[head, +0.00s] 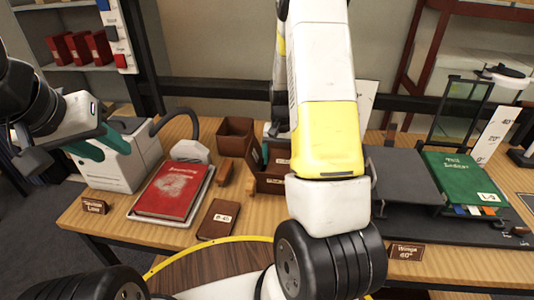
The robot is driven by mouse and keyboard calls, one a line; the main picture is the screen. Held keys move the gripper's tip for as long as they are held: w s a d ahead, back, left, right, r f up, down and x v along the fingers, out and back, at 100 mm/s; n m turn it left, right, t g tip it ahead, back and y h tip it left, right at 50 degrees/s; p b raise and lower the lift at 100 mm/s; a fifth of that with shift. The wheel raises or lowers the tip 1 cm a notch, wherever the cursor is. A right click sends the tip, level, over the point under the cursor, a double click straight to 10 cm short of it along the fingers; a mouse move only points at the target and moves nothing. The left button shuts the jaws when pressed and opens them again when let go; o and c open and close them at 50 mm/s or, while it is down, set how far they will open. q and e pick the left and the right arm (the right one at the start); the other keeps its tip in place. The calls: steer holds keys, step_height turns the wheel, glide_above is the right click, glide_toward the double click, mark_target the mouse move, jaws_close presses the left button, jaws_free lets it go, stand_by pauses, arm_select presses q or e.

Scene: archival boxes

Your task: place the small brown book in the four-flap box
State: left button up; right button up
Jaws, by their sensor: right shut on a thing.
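A small brown book-like block (217,220) with a white label lies flat on the table, left of centre. Behind it are open brown box parts: a raised part (235,133) at the back and a labelled part (273,184) beside my arm. They look like the four-flap box, but my arm hides its right side. My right gripper (276,131) is mostly hidden behind my white and yellow arm, low over these parts. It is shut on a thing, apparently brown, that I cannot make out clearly. My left gripper (72,146), dark with teal pads, is at the far left, seemingly empty; its opening is unclear.
A white machine (120,170) stands at the left. A green book (462,180) and a dark grey plate (403,177) are at the right. Small signs stand along the front edge. Bare table shows around the brown block.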

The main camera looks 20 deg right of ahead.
mark_target(280, 162)
steer(key=shift+f, duration=1.95)
steer(key=shift+f, duration=0.1)
steer(key=o, duration=1.3)
